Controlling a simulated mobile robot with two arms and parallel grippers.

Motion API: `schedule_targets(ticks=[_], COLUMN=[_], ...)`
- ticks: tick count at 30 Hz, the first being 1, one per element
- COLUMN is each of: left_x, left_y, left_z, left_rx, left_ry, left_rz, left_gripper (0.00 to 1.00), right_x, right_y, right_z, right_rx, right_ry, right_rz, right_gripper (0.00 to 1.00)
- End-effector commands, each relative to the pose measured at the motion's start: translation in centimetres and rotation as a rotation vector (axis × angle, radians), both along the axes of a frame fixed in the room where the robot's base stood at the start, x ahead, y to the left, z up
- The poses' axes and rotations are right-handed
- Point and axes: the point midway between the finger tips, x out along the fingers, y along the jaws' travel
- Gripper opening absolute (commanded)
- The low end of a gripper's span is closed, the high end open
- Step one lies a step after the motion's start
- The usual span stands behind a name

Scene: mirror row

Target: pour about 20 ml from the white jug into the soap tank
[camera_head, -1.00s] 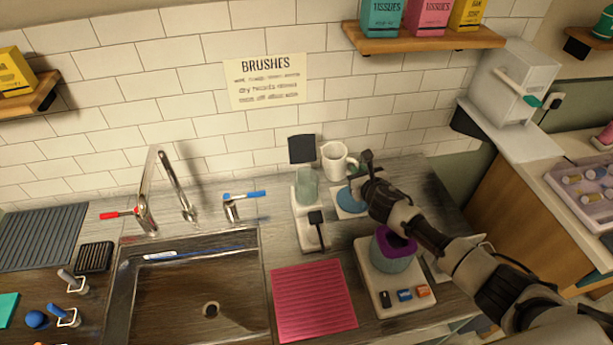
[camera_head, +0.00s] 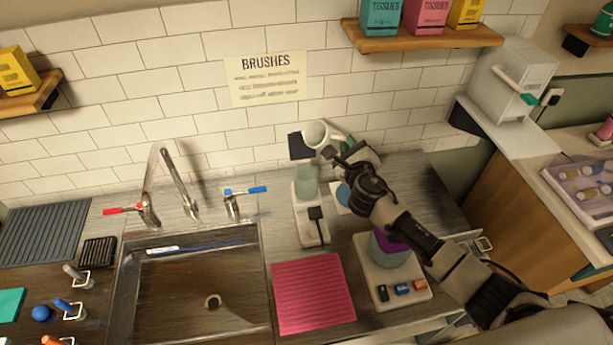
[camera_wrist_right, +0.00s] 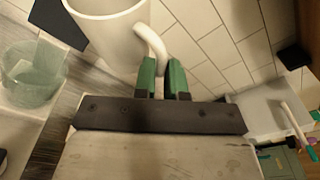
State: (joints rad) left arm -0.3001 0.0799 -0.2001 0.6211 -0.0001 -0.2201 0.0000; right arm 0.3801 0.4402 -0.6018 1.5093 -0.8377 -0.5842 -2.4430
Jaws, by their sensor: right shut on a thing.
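The white jug (camera_head: 315,134) is held up in the air by my right gripper (camera_head: 343,148), behind and just right of the soap tank. In the right wrist view the jug (camera_wrist_right: 105,40) fills the upper left, and the green fingers (camera_wrist_right: 163,78) are shut on its handle. The jug looks tilted, its mouth partly facing the head camera; its contents cannot be made out. The soap tank (camera_head: 307,182) is a clear greenish vessel on a white stand, with a dark lid raised behind it. It also shows in the right wrist view (camera_wrist_right: 30,85), open at the top. My left gripper is out of view.
A blue round pad (camera_head: 343,195) lies below the jug. A white base with buttons (camera_head: 405,297) holds a purple-rimmed vessel under my right arm. A pink mat (camera_head: 313,293) lies in front, the sink (camera_head: 200,290) to the left. The tiled wall stands close behind.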

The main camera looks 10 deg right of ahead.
Motion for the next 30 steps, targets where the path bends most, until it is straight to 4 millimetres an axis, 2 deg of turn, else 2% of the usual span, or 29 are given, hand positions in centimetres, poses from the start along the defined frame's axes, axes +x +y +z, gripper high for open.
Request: schedule_targets(ticks=[1,7,10,15,19,30], left_x=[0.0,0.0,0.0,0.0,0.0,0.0], left_y=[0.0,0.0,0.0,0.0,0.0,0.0], left_z=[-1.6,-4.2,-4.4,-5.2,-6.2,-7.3], left_rx=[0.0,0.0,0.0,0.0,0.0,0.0], left_ry=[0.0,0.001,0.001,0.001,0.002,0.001], left_rz=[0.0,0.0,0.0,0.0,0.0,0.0], left_gripper=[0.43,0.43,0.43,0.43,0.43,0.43], right_x=[0.0,-0.1,-0.2,-0.3,-0.3,-0.5], right_y=[0.0,0.3,0.5,0.6,0.8,1.0], right_z=[-0.9,-1.1,0.0,0.6,0.3,0.3], right_rx=[-0.029,-0.146,-0.211,-0.279,-0.314,-0.372], right_ry=[-0.014,-0.063,-0.09,-0.115,-0.129,-0.154], right_rz=[0.0,-0.001,-0.002,-0.004,-0.004,-0.006], right_gripper=[0.0,0.0,0.0,0.0,0.0,0.0])
